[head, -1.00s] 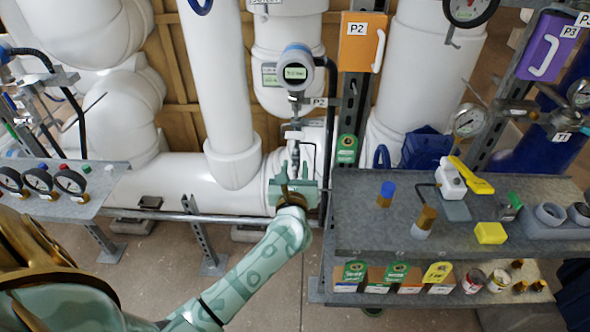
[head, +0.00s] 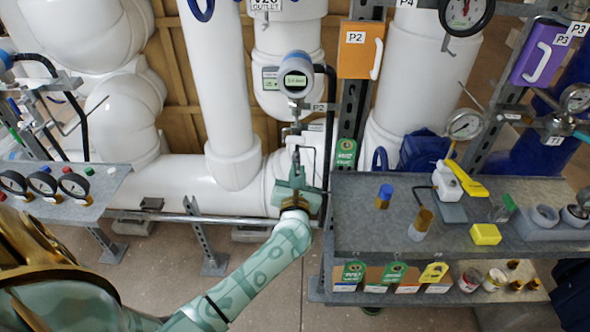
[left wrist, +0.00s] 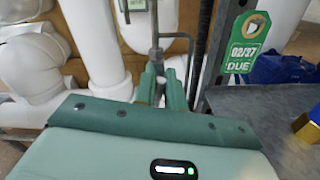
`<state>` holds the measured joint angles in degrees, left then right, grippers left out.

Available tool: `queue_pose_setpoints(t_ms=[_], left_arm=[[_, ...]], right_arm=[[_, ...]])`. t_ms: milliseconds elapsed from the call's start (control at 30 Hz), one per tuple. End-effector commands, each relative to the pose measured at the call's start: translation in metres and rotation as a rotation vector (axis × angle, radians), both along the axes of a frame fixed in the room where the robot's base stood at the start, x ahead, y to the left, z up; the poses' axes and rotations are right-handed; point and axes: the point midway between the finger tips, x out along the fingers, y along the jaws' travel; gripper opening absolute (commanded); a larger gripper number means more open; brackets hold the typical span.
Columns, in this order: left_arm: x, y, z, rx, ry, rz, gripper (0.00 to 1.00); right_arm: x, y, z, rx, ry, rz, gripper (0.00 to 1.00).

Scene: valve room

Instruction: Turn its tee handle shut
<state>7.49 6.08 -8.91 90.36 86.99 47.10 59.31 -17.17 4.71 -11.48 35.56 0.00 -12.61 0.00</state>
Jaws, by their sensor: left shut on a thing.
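My left gripper (head: 296,168) is in front of the slim vertical fitting (head: 296,130) under the round grey digital gauge (head: 296,76). Its green fingers (left wrist: 161,82) are closed together at the foot of the fitting in the left wrist view. They are shut on the tee handle, which is mostly hidden between and behind the fingers. A thin bent metal rod (left wrist: 176,37) shows just above the fingertips. I cannot tell the handle's exact angle. My right gripper is not in view.
A grey shelf (head: 360,235) with small parts and a yellow-handled valve (head: 460,182) stands close on the right. A gauge shelf (head: 85,205) is at the left. Thick white pipes (head: 230,90) rise behind. A green tag (head: 345,152) hangs beside the gripper.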

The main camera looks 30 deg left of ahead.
Motion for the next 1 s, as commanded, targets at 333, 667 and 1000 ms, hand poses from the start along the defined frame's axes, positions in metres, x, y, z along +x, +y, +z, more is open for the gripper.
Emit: queue_pose_setpoints(t_ms=[333, 667, 1000], left_arm=[[0.003, -0.006, 0.0, 0.278, 0.172, -0.001, 0.0], [0.006, -0.011, -0.005, 0.545, 0.336, -0.002, 0.0], [0.008, -0.014, -0.012, 0.816, 0.502, -0.003, 0.0]], right_arm=[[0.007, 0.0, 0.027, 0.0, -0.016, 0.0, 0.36], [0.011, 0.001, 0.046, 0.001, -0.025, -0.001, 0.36], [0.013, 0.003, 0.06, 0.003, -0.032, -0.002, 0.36]])
